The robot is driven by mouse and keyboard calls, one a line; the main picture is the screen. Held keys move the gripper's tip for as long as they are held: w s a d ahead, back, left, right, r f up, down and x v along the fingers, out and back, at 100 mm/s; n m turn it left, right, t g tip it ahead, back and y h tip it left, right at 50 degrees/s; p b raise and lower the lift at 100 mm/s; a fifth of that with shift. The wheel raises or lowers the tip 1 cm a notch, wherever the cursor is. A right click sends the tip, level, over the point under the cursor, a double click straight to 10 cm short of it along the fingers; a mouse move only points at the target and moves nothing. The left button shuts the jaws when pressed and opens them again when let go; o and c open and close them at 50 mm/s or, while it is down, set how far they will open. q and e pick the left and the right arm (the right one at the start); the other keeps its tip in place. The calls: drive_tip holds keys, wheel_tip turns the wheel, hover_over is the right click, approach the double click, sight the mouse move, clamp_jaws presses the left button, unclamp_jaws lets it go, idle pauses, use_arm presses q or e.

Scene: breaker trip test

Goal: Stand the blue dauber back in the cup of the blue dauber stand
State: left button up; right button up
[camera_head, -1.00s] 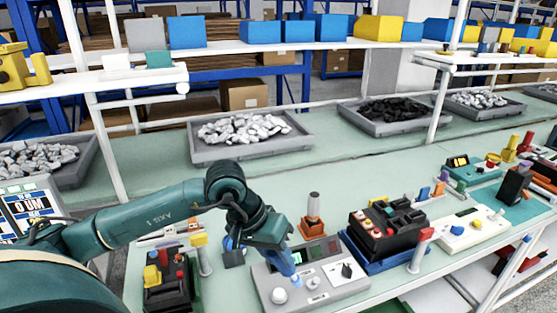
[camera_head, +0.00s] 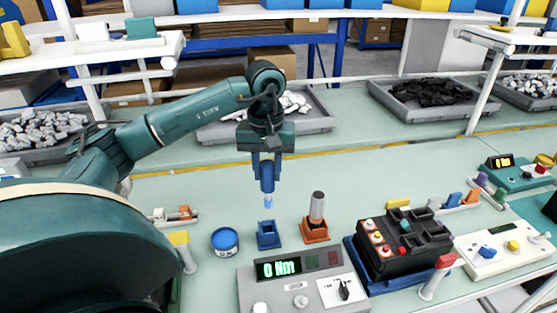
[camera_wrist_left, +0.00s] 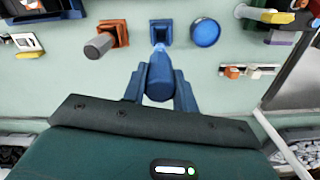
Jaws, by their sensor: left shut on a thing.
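My left gripper (camera_head: 267,172) points down, shut on the blue dauber (camera_head: 267,180). The dauber is upright with its pale blue tip down, and it hangs above the blue dauber stand (camera_head: 268,236). The stand is a small blue block with a dark cup opening on top. In the left wrist view, the dauber (camera_wrist_left: 159,80) sits between the fingers, and the stand (camera_wrist_left: 161,30) is just beyond its tip. A gap shows between tip and stand in the head view. My right gripper is not in view.
A round blue tin (camera_head: 225,241) stands left of the stand. An orange stand (camera_head: 315,232) holding a grey-topped dauber is to the right. A grey meter box (camera_head: 300,286) lies in front, with a black breaker block (camera_head: 405,243) farther right. The bench behind is clear.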

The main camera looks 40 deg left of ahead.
sight(266, 192)
use_arm(q)
drive_tip(key=shift+s+r, duration=0.15)
drive_tip(key=shift+s, duration=0.25)
drive_tip(key=shift+f+b, duration=0.3)
drive_tip(key=shift+f, duration=0.05)
wheel_tip(266, 192, down, 4)
drive_tip(key=b, duration=0.3)
drive_tip(key=shift+w+r, duration=0.1)
drive_tip(key=shift+r, duration=0.05)
drive_tip(key=shift+f+b, duration=0.5)
drive_tip(key=shift+f, duration=0.25)
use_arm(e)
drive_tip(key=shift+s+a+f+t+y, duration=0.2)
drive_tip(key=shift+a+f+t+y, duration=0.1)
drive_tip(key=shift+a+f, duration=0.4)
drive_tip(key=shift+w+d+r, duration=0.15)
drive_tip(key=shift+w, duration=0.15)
use_arm(q)
drive_tip(key=shift+b, duration=0.3)
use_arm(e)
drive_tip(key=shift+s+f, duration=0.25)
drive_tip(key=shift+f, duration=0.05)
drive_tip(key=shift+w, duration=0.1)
